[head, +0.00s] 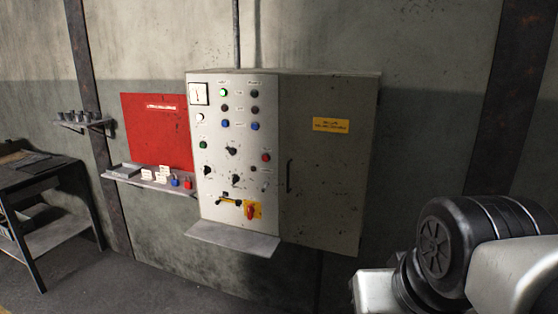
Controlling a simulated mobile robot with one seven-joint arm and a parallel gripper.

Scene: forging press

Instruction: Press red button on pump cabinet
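The pump cabinet (282,160) is a grey metal box on the wall in the middle of the head view. Its left front is a light control panel with a gauge, lamps, knobs and buttons. A small red button (266,157) sits at the panel's right side, about mid-height. A larger red rotary handle (250,211) on a yellow plate is near the bottom. Part of my arm shows at the lower right, apart from the cabinet. My gripper is not in view, and nothing is seen touching the button.
A grey shelf (232,239) juts out below the panel. Left of it, a red board (158,131) hangs above a ledge with padlocks and tags. A dark workbench (40,165) stands at far left. The cabinet's right door (330,170) is closed. The floor in front looks clear.

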